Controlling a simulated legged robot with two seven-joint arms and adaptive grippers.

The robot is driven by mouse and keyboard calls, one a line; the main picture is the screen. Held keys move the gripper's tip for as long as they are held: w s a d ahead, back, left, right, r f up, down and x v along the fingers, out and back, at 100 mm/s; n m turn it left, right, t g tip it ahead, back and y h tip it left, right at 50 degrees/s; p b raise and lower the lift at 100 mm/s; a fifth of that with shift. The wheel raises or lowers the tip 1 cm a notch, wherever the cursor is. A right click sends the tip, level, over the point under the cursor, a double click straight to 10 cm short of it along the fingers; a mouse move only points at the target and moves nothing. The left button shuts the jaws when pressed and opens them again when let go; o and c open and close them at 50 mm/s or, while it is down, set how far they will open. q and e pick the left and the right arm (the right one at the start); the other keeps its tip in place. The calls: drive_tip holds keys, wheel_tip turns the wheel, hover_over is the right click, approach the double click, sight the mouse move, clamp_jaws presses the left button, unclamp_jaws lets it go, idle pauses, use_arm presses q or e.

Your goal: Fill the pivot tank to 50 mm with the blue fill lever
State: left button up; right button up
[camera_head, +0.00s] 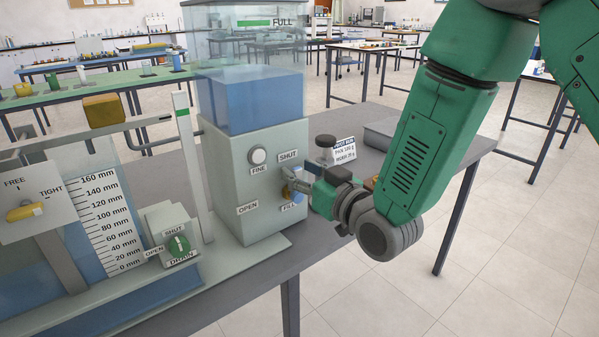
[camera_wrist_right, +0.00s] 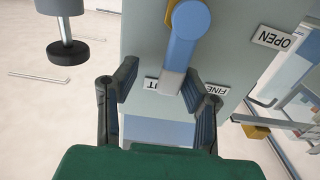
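The blue fill lever (camera_head: 297,171) is on the front of the grey supply cabinet (camera_head: 228,185), near the SHUT and FILL labels, mostly hidden by my right gripper (camera_head: 293,184). In the right wrist view the lever (camera_wrist_right: 187,38) points from its hub towards the partly covered SHUT label. Its end lies between the fingers of my right gripper (camera_wrist_right: 160,88), nearer the right finger, with a gap at the left. The pivot tank's millimetre scale (camera_head: 103,222) stands at the left; blue water shows low behind it, but I cannot read the level. My left gripper is out of view.
A supply tank (camera_head: 250,98) with blue water sits on the cabinet. A small sign (camera_head: 345,149) stands behind my right gripper.

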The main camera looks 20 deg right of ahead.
drive_tip(key=shift+a, duration=0.15)
drive_tip(key=c, duration=0.6)
drive_tip(key=shift+a, duration=0.25)
clamp_jaws()
drive_tip(key=shift+a+r, duration=0.1)
drive_tip(key=shift+a, duration=0.15)
drive_tip(key=shift+d, duration=0.1)
drive_tip(key=shift+s+a+n, duration=0.15)
drive_tip(key=shift+a+n, duration=0.15)
drive_tip(key=shift+n, duration=0.8)
drive_tip(key=shift+s+a+n, duration=0.15)
drive_tip(key=shift+a+n, duration=0.35)
drive_tip(key=shift+n, duration=0.2)
